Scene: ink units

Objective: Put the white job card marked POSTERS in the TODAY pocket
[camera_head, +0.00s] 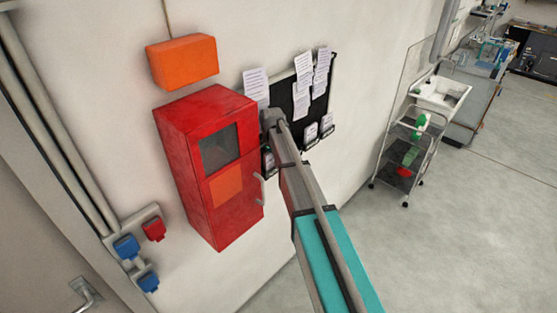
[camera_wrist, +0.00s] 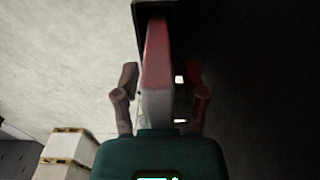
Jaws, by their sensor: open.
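The black wall board (camera_head: 284,98) hangs right of the red cabinet in the head view. Small dark pockets with white fronts (camera_head: 311,132) sit along its lower edge; their lettering is too small to read, so I cannot tell which is TODAY. I cannot pick out the POSTERS card. My arm reaches to the board's lower left and hides part of it. In the wrist view my gripper (camera_wrist: 163,88) is open, one finger on each side of a blurred red and whitish block (camera_wrist: 158,80). I cannot tell what the block is or whether the fingers touch it.
White printed sheets (camera_head: 302,84) hang on and beside the board. The red cabinet (camera_head: 185,160) with a handle stands out from the wall close left of my arm, below an orange box (camera_head: 181,61). A trolley (camera_head: 405,150) stands right. The floor between is clear.

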